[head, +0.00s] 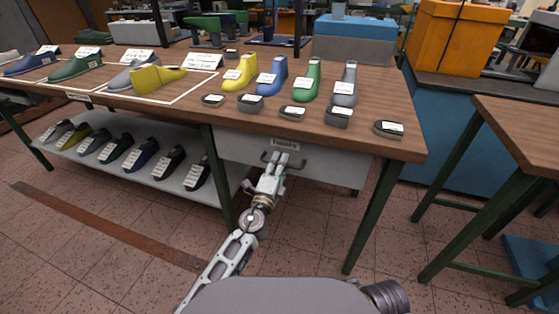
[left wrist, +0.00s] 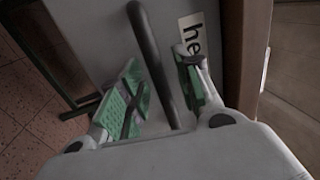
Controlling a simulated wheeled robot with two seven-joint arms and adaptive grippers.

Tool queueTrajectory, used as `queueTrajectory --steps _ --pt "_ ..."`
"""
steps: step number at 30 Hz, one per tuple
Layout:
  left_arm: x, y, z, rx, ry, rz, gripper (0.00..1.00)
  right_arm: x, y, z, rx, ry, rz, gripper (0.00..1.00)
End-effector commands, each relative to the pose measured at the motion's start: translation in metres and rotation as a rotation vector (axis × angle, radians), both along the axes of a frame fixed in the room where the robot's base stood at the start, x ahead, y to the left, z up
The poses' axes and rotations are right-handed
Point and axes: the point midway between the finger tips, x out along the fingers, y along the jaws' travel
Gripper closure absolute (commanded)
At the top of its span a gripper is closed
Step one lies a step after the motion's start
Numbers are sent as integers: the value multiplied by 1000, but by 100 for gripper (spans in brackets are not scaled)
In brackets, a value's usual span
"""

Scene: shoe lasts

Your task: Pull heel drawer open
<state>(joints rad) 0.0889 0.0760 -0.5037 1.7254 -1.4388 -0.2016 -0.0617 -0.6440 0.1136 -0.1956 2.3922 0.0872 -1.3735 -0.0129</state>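The heel drawer (head: 322,166) is a grey box front under the wooden table, with a white label (head: 285,144) above a dark bar handle (head: 266,157). I cannot tell from the head view whether it stands slightly out. My left gripper (head: 282,160) is at the handle. In the left wrist view, the handle (left wrist: 150,55) runs between the two green-padded fingers of my left gripper (left wrist: 163,90). The fingers are apart, with visible gaps beside the bar. Part of the label (left wrist: 192,38), reading "he", shows beside the right finger. My right gripper is not in view.
The table (head: 384,105) carries colored shoe lasts and several dark heel pieces. A lower shelf (head: 85,160) at left holds more lasts. A green table leg (head: 375,215) stands right of the drawer, and another table (head: 520,125) further right. Floor below the drawer is clear.

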Motion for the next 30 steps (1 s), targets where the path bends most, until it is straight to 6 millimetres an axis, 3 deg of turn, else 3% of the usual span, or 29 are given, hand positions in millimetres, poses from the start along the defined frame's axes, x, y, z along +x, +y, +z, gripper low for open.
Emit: queueTrajectory --steps 9,17,30 --pt "0 0 0 0 0 0 68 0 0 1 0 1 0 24" --pt "0 0 0 0 0 0 100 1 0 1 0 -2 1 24" --pt "0 2 -1 0 1 0 100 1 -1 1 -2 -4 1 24"
